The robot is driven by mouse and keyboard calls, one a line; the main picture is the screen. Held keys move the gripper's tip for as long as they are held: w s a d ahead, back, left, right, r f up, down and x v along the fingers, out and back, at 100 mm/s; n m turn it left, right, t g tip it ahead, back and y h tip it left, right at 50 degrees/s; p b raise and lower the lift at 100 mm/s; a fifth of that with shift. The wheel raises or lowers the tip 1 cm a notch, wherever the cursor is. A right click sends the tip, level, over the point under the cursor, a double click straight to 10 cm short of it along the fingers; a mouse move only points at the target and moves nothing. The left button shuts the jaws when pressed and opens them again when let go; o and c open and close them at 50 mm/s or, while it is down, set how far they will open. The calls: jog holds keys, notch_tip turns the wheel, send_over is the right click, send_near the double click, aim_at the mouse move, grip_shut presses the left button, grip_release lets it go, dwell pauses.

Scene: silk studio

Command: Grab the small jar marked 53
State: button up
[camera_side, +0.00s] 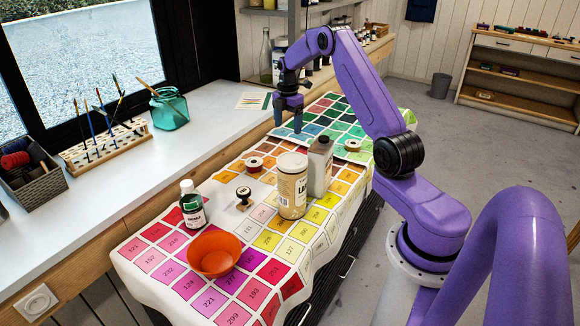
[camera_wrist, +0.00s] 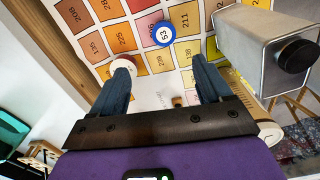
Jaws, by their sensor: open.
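The small jar (camera_wrist: 162,35) shows in the wrist view as a round blue-rimmed lid with a white centre marked 53. It stands on the colour chart cloth, ahead of my fingertips and in line with the gap between them. I cannot make it out in the side view. My gripper (camera_wrist: 162,64) is open, with nothing between its fingers. In the side view my gripper (camera_side: 290,129) points down above the far part of the chart.
A grey bottle with a black cap (camera_wrist: 265,45) stands right of the jar, with a tan can (camera_side: 291,186) near it.

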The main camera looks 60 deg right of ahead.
notch_tip(320, 180, down, 12)
jog(key=shift+r, duration=0.25)
jog(key=shift+s+f, duration=0.2)
jog(key=shift+f, duration=1.1)
jog(key=shift+s+f, duration=0.2)
jog(key=shift+f, duration=1.1)
jog(key=c, duration=1.2)
jog(key=shift+o, duration=0.2)
jog(key=shift+r, duration=0.15)
